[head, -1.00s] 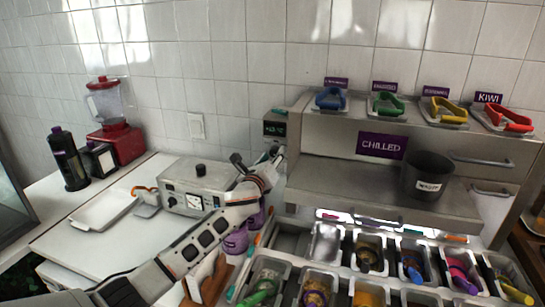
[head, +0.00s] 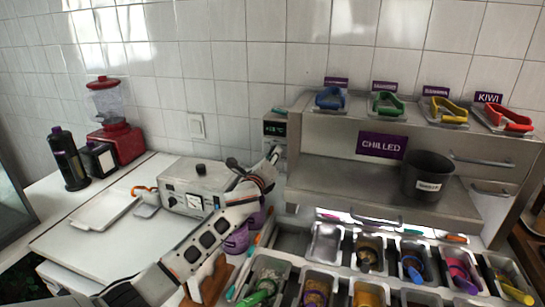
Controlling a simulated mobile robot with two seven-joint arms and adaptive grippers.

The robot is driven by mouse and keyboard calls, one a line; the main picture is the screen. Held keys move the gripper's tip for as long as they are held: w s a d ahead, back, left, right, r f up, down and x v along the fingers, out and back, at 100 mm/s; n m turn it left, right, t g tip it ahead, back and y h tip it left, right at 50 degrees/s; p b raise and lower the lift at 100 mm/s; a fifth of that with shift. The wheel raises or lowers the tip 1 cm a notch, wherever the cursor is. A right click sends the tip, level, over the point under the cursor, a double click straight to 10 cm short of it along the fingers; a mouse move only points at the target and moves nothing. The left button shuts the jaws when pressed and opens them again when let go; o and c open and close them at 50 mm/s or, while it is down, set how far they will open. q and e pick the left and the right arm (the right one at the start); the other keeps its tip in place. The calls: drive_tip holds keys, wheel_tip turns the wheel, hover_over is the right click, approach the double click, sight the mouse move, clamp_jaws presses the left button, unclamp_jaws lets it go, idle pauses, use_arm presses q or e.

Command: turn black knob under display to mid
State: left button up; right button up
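The display (head: 274,129) is a small dark panel with green characters, too small to read. It sits on the left end of the steel chilled unit. Whether the fingers touch or grip the knob cannot be told at this size. My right gripper is not in view.
A steel box (head: 196,184) with black knobs and a dial stands behind my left forearm. A red blender (head: 117,138), black bottles and a white tray (head: 104,209) are farther left. Topping pans (head: 327,243) fill the lower right; a dark pot (head: 427,174) stands on the shelf.

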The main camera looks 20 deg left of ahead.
use_arm(q)
drive_tip(key=n, duration=1.5)
drive_tip(key=shift+r+n, duration=0.1)
drive_tip(key=shift+n, duration=2.8)
drive_tip(key=shift+c, duration=0.2)
drive_tip(key=o, duration=1.1)
drive_tip(key=shift+o, duration=0.2)
